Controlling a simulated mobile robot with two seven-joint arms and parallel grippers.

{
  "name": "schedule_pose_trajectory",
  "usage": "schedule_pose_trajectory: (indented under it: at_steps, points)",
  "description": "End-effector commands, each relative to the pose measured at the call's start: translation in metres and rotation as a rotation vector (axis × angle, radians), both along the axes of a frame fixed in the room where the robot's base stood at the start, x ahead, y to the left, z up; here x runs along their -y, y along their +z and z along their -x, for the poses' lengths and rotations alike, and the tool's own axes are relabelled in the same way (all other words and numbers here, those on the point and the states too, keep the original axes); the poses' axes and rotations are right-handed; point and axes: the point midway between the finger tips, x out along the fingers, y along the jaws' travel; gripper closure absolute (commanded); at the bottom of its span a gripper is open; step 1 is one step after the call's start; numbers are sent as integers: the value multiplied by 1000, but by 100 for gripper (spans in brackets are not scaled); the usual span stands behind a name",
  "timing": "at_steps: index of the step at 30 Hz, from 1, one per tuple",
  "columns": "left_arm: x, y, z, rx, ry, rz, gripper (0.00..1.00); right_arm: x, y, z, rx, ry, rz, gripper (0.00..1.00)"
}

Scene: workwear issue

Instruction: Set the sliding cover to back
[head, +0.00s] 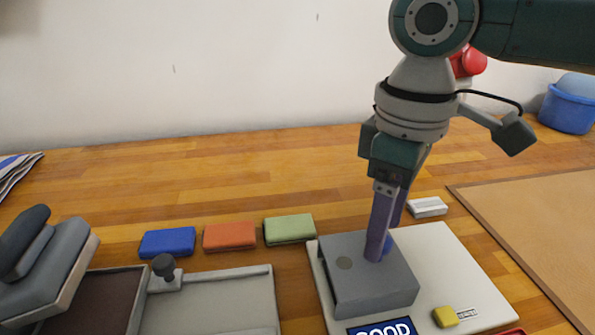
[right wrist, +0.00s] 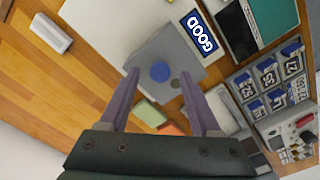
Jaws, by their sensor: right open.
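A grey box-shaped cover (head: 345,290) sits on a white board (head: 455,262), toward the board's left part. It has a round blue knob (right wrist: 160,72) on top, mostly hidden behind a finger in the head view, and a small round spot beside the knob. A blue GOOD plate (head: 380,328) shows uncovered at the cover's front edge. My right gripper (head: 384,252) points down over the cover. Its fingers are open, with the knob between their tips in the right wrist view (right wrist: 161,78); contact cannot be told. My left gripper is not in view.
A yellow block (head: 445,316) lies on the board right of the plate. Blue (head: 167,242), orange (head: 230,236) and green (head: 290,229) blocks lie left of it. A grey tray (head: 235,300) with a dark knob (head: 164,264) is front left.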

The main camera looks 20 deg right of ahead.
Motion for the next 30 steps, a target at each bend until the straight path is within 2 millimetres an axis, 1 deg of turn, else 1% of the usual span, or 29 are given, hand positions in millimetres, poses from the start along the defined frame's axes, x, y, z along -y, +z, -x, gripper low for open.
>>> schedule_pose_trajectory:
  at_steps: [1,4,12,14,27,30]
  points:
    - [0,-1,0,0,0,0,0,0,-6,0,-2,0,1,36]
    - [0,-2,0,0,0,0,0,0,-12,1,-1,1,1,36]
    - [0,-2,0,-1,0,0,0,0,-14,0,-1,1,1,36]
    - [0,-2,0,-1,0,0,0,0,-14,0,-1,1,1,41]
    - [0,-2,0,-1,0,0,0,0,-13,0,1,1,1,91]
    - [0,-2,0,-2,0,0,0,0,-13,0,1,1,1,100]
